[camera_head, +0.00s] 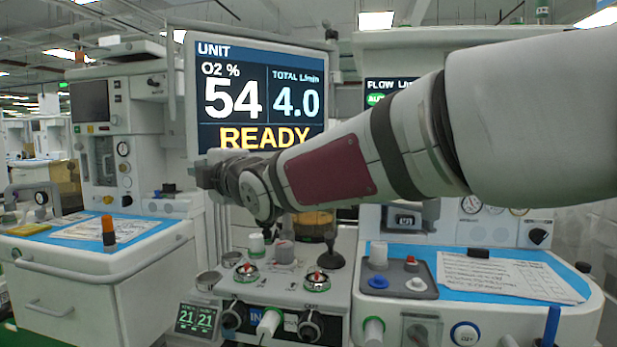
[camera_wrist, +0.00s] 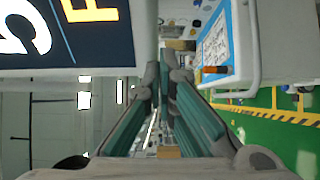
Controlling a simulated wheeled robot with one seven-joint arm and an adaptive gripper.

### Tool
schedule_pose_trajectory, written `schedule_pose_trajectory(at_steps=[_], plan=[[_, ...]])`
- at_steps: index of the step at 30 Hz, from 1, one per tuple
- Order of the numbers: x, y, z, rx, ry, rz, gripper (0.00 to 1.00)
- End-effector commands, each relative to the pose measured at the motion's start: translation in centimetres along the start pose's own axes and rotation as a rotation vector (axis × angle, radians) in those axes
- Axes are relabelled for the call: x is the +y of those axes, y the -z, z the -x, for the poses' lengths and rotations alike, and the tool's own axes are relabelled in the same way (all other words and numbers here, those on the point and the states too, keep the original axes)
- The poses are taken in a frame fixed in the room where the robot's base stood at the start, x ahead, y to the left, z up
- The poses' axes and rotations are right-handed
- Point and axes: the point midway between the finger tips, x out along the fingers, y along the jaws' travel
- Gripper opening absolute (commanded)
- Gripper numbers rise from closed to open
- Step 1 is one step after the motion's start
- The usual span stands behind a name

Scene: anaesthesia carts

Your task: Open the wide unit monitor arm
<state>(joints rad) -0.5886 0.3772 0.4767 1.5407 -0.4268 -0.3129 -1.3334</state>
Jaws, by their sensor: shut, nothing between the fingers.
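The wide unit monitor (camera_head: 262,62) shows "UNIT", 54, 4.0 and "READY", and stands upright at the centre of the head view. My arm reaches across from the right, covering the monitor's lower right part. My gripper (camera_head: 203,172) is at the monitor's lower left corner, mostly hidden behind my wrist. In the wrist view my gripper (camera_wrist: 164,72) is shut and empty. The monitor (camera_wrist: 75,35) fills the upper left there, its pale side edge just left of the fingertips. Whether they touch it I cannot tell. The support arm behind the monitor is hidden.
Below the monitor is a worktop with knobs (camera_head: 285,252). A cart with a blue top (camera_head: 130,232) stands at the left, and another with a blue mat and papers (camera_head: 515,275) at the right. Green floor (camera_wrist: 275,135) shows in the wrist view.

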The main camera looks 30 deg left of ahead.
Motion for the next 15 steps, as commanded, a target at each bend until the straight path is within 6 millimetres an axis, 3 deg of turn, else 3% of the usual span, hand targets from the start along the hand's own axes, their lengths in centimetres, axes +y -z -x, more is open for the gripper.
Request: schedule_pose_trajectory(at_steps=[6,15], plan=[[0.0,0.0,-1.5,0.002,0.000,0.000,0.00],[0.0,-0.1,-2.0,0.000,0.000,0.001,0.00]])
